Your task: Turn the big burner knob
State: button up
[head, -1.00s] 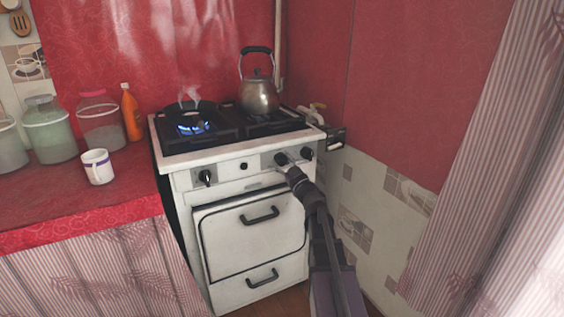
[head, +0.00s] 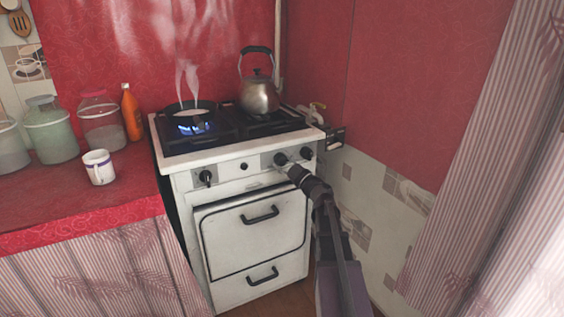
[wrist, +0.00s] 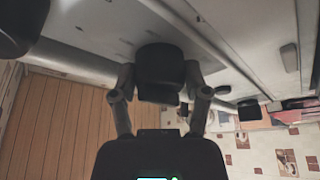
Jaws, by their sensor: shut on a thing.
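The big burner knob (head: 281,159) is a black knob on the right part of the white stove's front panel. My gripper (head: 288,166) reaches it from the lower right. In the wrist view the black knob (wrist: 160,72) sits between the two fingers of my gripper (wrist: 160,88), one on each side and touching it. My gripper is shut on the knob. The knob's pointer mark cannot be made out.
Another knob (head: 307,153) is close on the right; one more (head: 205,178) is at the left. A kettle (head: 259,95) and a steaming pan (head: 192,111) over a blue flame stand on the stove (head: 240,148). The oven handle (head: 261,215) is below. A tiled wall (head: 385,215) is at right.

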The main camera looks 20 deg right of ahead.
jog(key=shift+w, duration=0.1)
jog(key=o, duration=1.2)
jog(key=shift+c, duration=0.2)
jog(key=shift+m, duration=0.4)
